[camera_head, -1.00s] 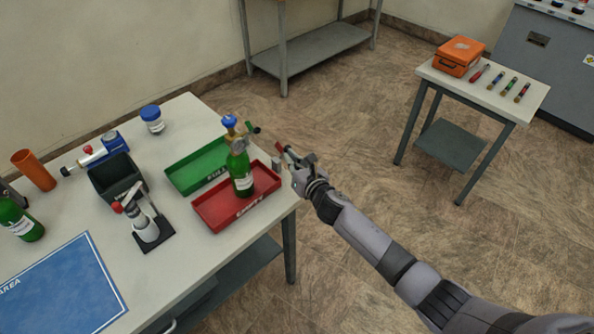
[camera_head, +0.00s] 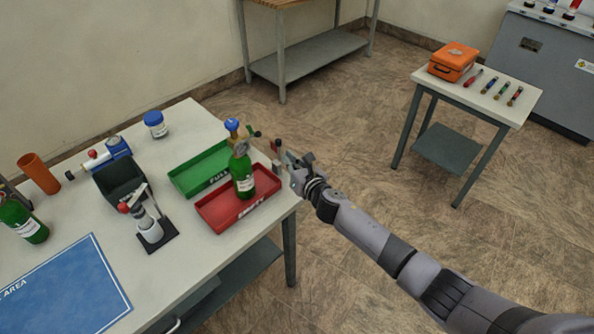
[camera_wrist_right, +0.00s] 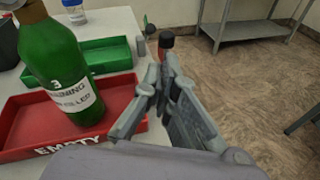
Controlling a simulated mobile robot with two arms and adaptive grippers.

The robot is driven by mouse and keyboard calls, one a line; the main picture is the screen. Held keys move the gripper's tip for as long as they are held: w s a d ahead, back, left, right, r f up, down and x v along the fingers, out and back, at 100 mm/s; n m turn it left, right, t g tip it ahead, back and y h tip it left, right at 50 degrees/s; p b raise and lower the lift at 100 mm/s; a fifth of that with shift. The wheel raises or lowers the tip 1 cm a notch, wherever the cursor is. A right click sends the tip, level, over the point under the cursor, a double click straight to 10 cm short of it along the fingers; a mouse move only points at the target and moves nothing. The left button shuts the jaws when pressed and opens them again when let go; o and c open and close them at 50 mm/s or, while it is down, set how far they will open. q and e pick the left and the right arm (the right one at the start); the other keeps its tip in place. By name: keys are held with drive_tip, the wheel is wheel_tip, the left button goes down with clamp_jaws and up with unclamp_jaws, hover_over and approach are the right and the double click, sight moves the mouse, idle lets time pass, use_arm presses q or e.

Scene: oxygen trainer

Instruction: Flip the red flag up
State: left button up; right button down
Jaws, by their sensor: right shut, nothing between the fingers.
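A small dark red piece (camera_head: 275,145), which looks like the red flag, stands at the far right edge of the table, just beyond my right gripper's tips. Contact with the flag is unclear. My left gripper is out of view.
A green cylinder (camera_head: 243,178) stands in the red EMPTY tray, close to my right gripper. The green FULL tray (camera_head: 190,181) lies behind it. A small dark green piece (camera_head: 254,133) is near the blue-topped cylinder. Open floor (camera_head: 350,160) lies right of the table.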

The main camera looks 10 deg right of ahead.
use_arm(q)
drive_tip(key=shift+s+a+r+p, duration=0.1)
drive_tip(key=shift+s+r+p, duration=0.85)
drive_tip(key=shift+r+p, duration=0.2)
use_arm(e)
drive_tip(key=s+d+r, duration=0.1)
drive_tip(key=s+r, duration=0.6)
drive_tip(key=shift+s+d+r, duration=0.15)
drive_tip(key=shift+s+d, duration=0.2)
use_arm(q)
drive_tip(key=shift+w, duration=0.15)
